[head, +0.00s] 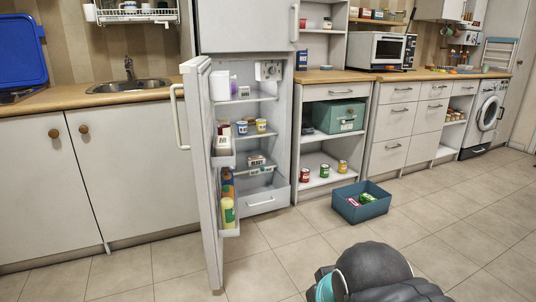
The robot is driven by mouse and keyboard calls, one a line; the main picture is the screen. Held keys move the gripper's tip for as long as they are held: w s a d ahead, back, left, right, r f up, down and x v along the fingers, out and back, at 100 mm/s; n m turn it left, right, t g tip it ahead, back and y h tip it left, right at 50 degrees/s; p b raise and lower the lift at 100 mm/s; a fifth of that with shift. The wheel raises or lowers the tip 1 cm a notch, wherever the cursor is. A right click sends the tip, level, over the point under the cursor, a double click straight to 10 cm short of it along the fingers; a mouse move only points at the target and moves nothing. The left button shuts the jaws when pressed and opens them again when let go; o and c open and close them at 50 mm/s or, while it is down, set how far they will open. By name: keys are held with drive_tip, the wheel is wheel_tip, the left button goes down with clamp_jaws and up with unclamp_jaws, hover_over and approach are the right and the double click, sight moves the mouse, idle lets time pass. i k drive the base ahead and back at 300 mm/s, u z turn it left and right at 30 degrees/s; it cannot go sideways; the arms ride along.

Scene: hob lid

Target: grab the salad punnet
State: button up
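The fridge (282,130) stands open, with its door (197,150) swung out to the left. I cannot pick out the salad punnet for sure, as the labels are too small to read. Labelled packs on the shelves include a small one (244,92) on the upper shelf and another (257,160) on the lower shelf. Several tubs (261,125) stand on the middle shelf. Dark, rounded parts of my arm show at the bottom right, well apart from the fridge. My gripper's fingers do not show.
A blue crate (345,212) holding a few packs lies on the floor right of the fridge. Door racks hold bottles, including a yellow-green one (228,212). Cans (325,171) stand in an open cupboard. The tiled floor (270,270) before the fridge is clear.

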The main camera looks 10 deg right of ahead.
sight(364, 198)
drive_tip(key=z, duration=0.6)
drive_tip(key=i, duration=1.1)
drive_tip(key=z, duration=0.45)
